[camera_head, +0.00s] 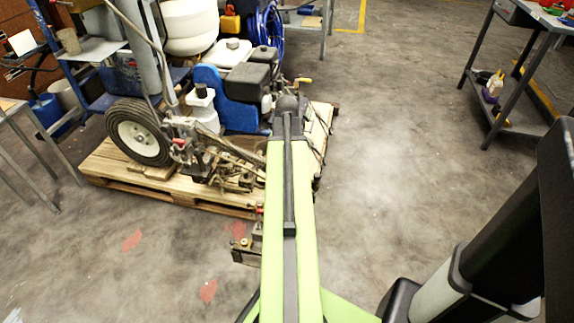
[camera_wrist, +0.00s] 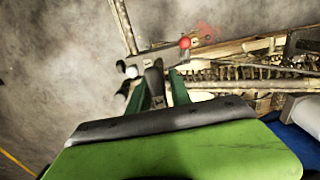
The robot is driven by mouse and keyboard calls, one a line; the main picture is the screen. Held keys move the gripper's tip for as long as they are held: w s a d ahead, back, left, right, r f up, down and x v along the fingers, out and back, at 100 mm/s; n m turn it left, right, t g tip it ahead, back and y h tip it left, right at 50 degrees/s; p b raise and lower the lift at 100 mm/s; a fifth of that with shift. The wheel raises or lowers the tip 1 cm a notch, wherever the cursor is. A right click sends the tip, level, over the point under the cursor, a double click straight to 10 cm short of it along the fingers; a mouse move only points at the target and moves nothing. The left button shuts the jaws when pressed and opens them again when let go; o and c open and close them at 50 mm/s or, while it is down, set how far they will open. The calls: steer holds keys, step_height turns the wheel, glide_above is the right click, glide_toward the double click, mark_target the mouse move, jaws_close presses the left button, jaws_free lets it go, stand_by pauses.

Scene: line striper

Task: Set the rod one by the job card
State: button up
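The line striper (camera_head: 225,95) stands on a wooden pallet, with a large wheel, a blue engine cover and a white tank. A small metal bracket (camera_head: 245,250) with a red knob juts out past the pallet's front edge, partly behind my arm. In the wrist view a grey bar (camera_wrist: 150,58) with a red ball knob (camera_wrist: 185,43) and a thin rod (camera_wrist: 124,25) lies just beyond my gripper (camera_wrist: 160,84). The two dark green fingers stand apart with a grey piece between their tips; contact is unclear. The gripper is hidden in the head view. I cannot identify the job card.
A table leg frame (camera_head: 30,150) stands at the left edge. A workbench (camera_head: 515,80) stands at the upper right. The concrete floor (camera_head: 390,150) right of the pallet is clear.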

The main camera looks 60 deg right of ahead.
jaws_close()
steer(key=shift+w, duration=0.1)
stand_by(1.0)
